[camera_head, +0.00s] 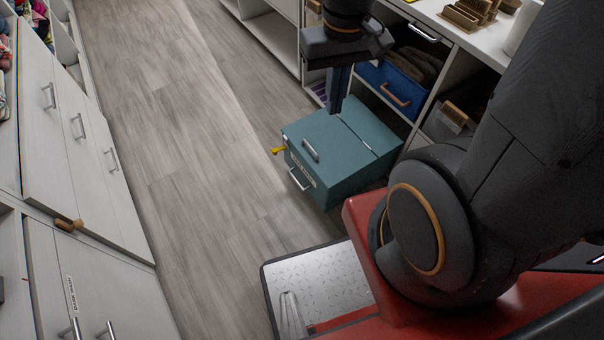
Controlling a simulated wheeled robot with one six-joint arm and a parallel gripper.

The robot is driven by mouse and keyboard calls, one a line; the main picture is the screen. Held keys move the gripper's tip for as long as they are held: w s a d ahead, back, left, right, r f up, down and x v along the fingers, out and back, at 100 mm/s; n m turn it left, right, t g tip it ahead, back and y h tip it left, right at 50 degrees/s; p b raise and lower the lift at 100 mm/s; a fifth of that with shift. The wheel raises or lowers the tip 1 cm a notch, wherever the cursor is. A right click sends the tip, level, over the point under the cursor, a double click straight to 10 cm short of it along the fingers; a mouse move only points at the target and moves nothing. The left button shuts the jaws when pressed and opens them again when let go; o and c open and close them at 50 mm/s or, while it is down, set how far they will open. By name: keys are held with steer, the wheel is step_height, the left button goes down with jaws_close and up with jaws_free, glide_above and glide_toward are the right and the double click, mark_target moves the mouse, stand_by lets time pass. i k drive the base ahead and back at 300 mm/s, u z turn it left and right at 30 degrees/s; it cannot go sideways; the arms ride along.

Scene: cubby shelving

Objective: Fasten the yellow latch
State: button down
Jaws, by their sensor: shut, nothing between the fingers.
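A teal box (325,158) with a closed-looking lid stands low beside the shelving. It has one handle on top and one on its front face. The yellow latch (278,150) sticks out from the box's left side, near the front corner. My gripper (338,103) points down over the back of the box, its fingers shut and empty. It is to the right of the latch and apart from it. I cannot tell whether the fingertips touch the box lid.
White cabinets (75,130) with handles line the left. The wooden floor (190,130) between is clear. My red base is at the lower right.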

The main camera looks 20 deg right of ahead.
mark_target(274, 151)
steer(key=z, duration=1.3)
steer(key=k, duration=0.5)
steer(key=u, duration=1.25)
